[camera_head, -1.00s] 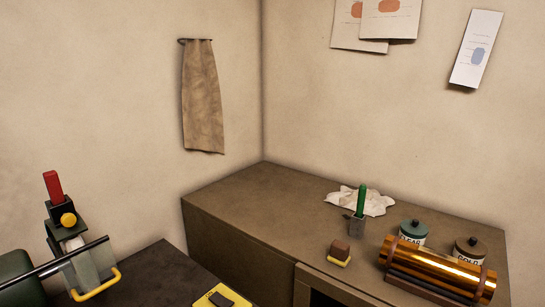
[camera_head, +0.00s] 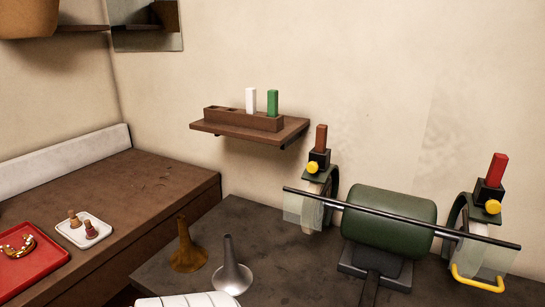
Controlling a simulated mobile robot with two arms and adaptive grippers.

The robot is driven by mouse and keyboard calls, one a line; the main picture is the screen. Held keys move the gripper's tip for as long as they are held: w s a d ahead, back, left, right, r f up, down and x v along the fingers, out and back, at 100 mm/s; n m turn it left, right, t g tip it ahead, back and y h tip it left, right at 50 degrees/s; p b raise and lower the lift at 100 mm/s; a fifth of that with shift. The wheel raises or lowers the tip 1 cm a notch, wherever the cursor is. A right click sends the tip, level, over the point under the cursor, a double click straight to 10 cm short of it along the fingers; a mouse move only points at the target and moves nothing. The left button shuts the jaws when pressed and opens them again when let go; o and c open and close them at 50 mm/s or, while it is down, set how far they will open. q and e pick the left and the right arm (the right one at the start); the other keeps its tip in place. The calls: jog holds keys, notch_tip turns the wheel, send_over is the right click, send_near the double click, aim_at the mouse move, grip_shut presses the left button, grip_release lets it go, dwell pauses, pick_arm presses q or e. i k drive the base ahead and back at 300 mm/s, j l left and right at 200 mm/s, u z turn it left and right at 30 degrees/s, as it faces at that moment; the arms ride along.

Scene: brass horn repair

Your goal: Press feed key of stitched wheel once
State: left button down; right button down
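A green buffing machine (camera_head: 388,222) stands on the dark bench at the right, with a wheel at each end. The left wheel unit (camera_head: 325,200) carries a brown compound bar (camera_head: 321,138) and a round yellow key (camera_head: 313,167). The right wheel unit (camera_head: 468,215) carries a red bar (camera_head: 497,169) and its own round yellow key (camera_head: 493,207). Clear guards partly cover both wheels, so I cannot tell which wheel is stitched.
A black bar (camera_head: 400,218) runs across the machine's front, with a yellow handle (camera_head: 478,284) below right. Brass (camera_head: 187,250) and silver (camera_head: 231,268) horn bells stand on the bench. A wall shelf (camera_head: 243,130) holds white and green bars. A red tray (camera_head: 35,270) lies left.

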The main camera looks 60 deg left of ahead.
aim_at(312, 167)
jog(key=u, duration=1.75)
jog(key=l+u, duration=0.15)
jog(key=l, duration=0.15)
